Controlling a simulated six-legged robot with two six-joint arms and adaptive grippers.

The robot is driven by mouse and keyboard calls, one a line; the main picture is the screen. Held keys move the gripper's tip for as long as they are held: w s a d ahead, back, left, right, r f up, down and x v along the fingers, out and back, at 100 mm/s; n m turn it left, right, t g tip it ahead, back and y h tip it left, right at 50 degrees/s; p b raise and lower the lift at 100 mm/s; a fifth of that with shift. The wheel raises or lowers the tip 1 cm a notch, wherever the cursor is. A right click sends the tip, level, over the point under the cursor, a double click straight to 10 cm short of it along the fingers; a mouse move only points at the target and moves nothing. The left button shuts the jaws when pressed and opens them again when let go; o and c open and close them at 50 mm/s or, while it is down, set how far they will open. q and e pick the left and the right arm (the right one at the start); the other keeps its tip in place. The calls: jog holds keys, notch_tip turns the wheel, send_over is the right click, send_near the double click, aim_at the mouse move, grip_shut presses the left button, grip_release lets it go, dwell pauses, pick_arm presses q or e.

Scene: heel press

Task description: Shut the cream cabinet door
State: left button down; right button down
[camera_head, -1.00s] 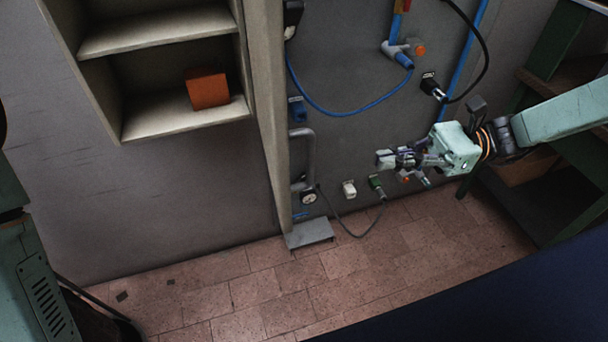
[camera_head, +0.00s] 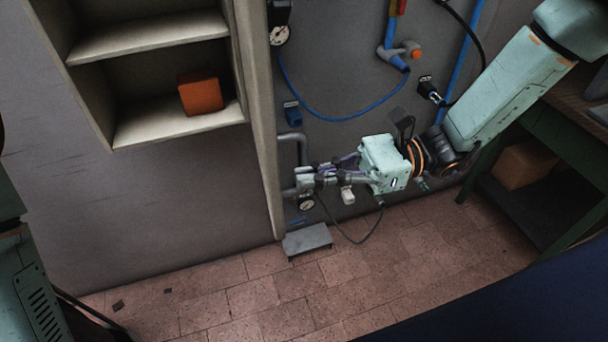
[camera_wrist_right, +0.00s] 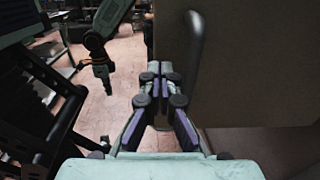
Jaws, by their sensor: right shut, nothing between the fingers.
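The cream cabinet (camera_head: 160,127) is open at the upper left in the head view. Its door (camera_head: 262,130) stands open, seen nearly edge-on, and its broad face shows in the right wrist view (camera_wrist_right: 250,70). A grey bar handle (camera_head: 305,150) is on the door's right face; it also shows in the wrist view (camera_wrist_right: 192,65). My right gripper (camera_head: 300,182) is shut and empty beside the handle's lower part; contact is unclear. In the wrist view its fingertips (camera_wrist_right: 161,68) are together left of the handle. My left gripper (camera_wrist_right: 104,82) hangs small in the wrist view; its jaws are unclear.
An orange box (camera_head: 201,92) sits on the cabinet shelf. A grey step (camera_head: 307,240) lies below the door. The wall behind carries blue hoses (camera_head: 340,115) and a gauge (camera_head: 279,36). A green rack (camera_head: 530,130) stands at right.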

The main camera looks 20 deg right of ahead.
jog(key=shift+w+a, duration=0.15)
jog(key=shift+a, duration=0.7)
jog(key=shift+d, duration=0.1)
jog(key=shift+a, duration=0.25)
